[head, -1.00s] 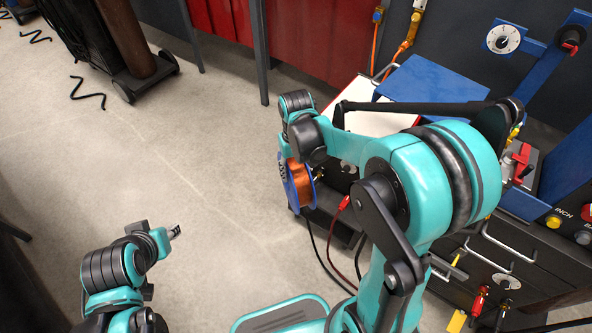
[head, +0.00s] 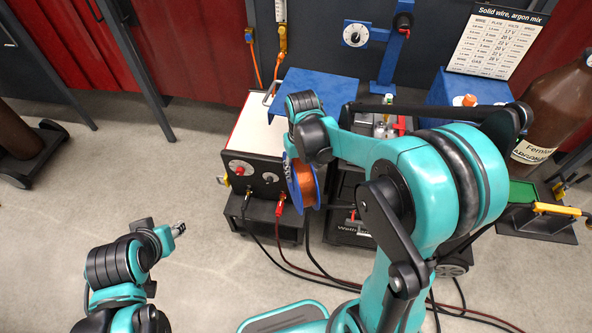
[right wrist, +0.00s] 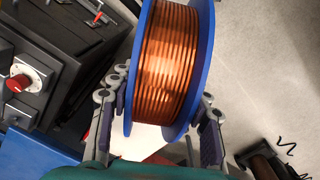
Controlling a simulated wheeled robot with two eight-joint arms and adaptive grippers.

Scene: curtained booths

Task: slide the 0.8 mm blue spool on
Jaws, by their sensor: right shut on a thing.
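A blue-rimmed spool (head: 303,183) wound with copper wire hangs off the floor from my right gripper (head: 302,158), in front of the welding machines. In the right wrist view the spool (right wrist: 172,62) fills the middle, its blue flanges between the two fingers of my right gripper (right wrist: 160,122), which press on it from both sides. I cannot read any size marking on it. My left gripper (head: 179,228) is low at the left over bare floor, far from the spool; its jaw gap is too small to judge. My right arm hides much of the machine behind it.
A white-topped welder (head: 262,130) with a red and a black cable stands just left of the spool. A blue lid (head: 315,88) is behind.

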